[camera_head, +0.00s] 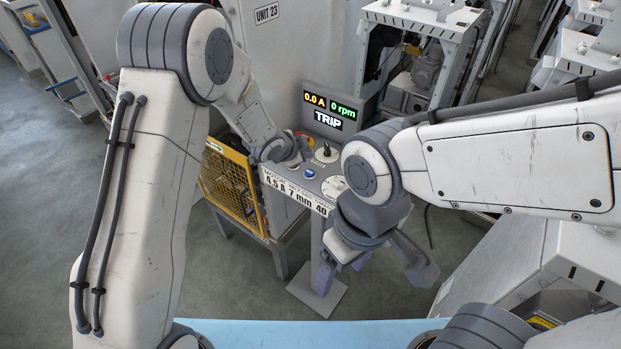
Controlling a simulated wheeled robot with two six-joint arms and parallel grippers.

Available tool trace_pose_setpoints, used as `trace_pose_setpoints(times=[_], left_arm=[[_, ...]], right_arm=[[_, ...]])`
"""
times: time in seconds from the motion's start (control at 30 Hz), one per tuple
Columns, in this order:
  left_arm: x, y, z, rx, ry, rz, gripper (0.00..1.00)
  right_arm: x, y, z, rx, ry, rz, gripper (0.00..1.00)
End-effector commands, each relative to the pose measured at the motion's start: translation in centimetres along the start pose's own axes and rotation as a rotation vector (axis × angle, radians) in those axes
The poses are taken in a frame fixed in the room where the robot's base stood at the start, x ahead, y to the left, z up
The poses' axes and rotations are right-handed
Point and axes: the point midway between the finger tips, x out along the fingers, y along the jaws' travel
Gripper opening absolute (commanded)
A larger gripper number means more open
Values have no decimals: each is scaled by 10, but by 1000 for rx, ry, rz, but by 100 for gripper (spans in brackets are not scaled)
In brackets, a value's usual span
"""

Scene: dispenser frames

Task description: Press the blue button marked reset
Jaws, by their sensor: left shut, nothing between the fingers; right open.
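The blue button (309,173) sits on the sloped top of a grey control pedestal (282,180) in the middle of the head view. Any lettering on it is too small to read. My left gripper (301,160) is shut and empty, low over the panel's left part, just behind and left of the blue button. I cannot tell whether it touches the panel. My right gripper (372,270) is open and empty, in front of the pedestal and lower than its panel. My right wrist hides the panel's right end.
The display (329,112) reads 0.0 A, 0 rpm and TRIP. A black lever (326,149) and a white dial (333,187) are near the blue button. A red control shows partly behind my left gripper. A yellow mesh guard (228,185) stands left; a white machine (420,60) stands behind.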

Motion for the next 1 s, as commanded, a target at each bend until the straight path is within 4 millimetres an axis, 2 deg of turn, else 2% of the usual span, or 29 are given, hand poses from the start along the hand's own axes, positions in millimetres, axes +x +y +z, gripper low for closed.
trace_pose_setpoints(times=[0.03, 0.1, 0.3, 1.0], left_arm=[[11, 8, 8, 0, -1, 1, 0], [18, 13, 13, 0, -1, 0, 0], [30, 21, 22, 0, 0, 0, 0], [30, 22, 22, 0, 0, 1, 0]], right_arm=[[14, 1, 1, 1, 0, 0, 74], [22, 2, 1, 3, 0, 0, 74], [38, 3, 2, 5, 0, 0, 74], [38, 3, 2, 5, 0, 0, 74]])
